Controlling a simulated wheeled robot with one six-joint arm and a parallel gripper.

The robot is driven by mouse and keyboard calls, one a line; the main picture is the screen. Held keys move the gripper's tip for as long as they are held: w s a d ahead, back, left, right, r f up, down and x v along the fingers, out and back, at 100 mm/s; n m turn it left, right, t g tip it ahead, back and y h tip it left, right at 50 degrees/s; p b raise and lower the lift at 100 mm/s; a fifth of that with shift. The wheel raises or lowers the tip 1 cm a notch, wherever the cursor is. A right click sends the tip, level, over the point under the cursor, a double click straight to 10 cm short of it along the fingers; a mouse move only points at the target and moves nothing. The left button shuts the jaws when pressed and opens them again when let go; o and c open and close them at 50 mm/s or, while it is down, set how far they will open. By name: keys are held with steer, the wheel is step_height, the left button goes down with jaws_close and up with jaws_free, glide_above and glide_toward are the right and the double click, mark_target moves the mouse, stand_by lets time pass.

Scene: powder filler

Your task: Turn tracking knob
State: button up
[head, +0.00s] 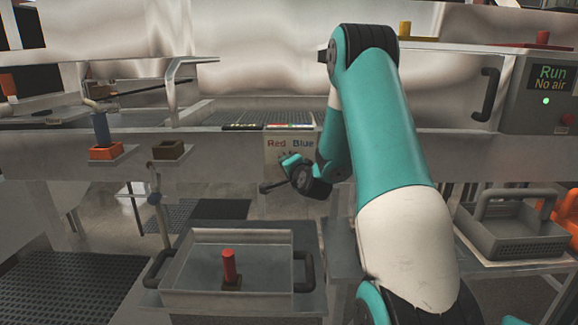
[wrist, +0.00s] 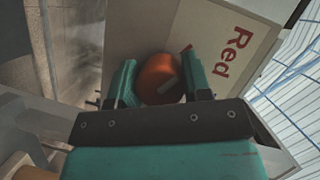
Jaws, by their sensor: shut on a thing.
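In the head view the panel (head: 278,144) reads "Red Blue". My gripper (head: 290,163) is in front of the panel's lower part there, and the arm and wrist hide the knob.
A metal tray (head: 190,290) with black handles holds a red-handled piece (head: 229,266) below the panel. A grey basket (head: 500,238) stands at the right. A screen (head: 549,77) reads "Run No air" above a green light. An orange-based part (head: 106,152) sits on a left ledge.

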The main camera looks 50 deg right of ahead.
stand_by(0.3)
steer(key=o, duration=0.9)
steer(key=b+v, duration=1.5)
steer(key=v, duration=0.2)
steer(key=shift+s, duration=0.2)
steer(key=shift+a, duration=0.1)
